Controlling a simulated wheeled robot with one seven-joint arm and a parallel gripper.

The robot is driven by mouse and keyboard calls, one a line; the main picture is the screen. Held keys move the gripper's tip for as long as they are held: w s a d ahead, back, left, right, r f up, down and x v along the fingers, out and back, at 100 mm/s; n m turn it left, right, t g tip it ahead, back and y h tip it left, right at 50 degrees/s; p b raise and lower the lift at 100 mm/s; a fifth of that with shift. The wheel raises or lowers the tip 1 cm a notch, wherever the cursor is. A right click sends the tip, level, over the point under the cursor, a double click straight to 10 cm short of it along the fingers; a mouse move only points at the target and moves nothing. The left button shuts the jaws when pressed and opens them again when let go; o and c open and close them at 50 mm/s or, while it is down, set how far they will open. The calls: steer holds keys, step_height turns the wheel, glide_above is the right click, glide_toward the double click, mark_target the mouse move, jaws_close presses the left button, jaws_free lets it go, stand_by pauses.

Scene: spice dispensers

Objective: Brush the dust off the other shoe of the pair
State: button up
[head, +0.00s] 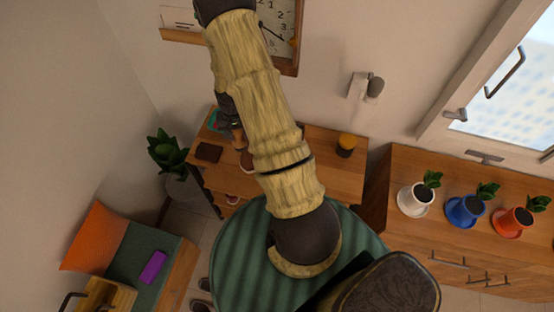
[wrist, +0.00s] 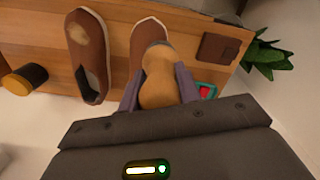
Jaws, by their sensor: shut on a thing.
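In the wrist view, two brown shoes lie on a wooden cabinet top. The left shoe (wrist: 90,55) has a pale tan dust patch on its toe. The right shoe (wrist: 148,32) is partly covered by the held thing, and the toe part that shows looks clean. My gripper (wrist: 158,88) is shut on a tan, rounded wooden handle, apparently the brush (wrist: 159,66). It is over the right shoe's lower part; I cannot tell whether they touch. Its bristles are hidden. In the head view, my arm hides most of the shoes, and my gripper (head: 229,112) shows small beside it.
On the cabinet top (head: 318,140) are a yellow-and-black jar (wrist: 25,79), a dark brown square (wrist: 218,48) and a teal-and-red item (wrist: 206,91). A plant (wrist: 265,58) stands beyond its edge. A striped round green surface (head: 235,265) and a bench (head: 150,250) are nearer.

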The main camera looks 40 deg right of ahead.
steer(key=shift+a+f, duration=0.1)
steer(key=w+a+f+n+b, duration=0.1)
steer(key=a+f+n+b, duration=0.5)
steer(key=a+f+b, duration=0.2)
steer(key=shift+a+f, duration=0.6)
steer(key=shift+a, duration=0.45)
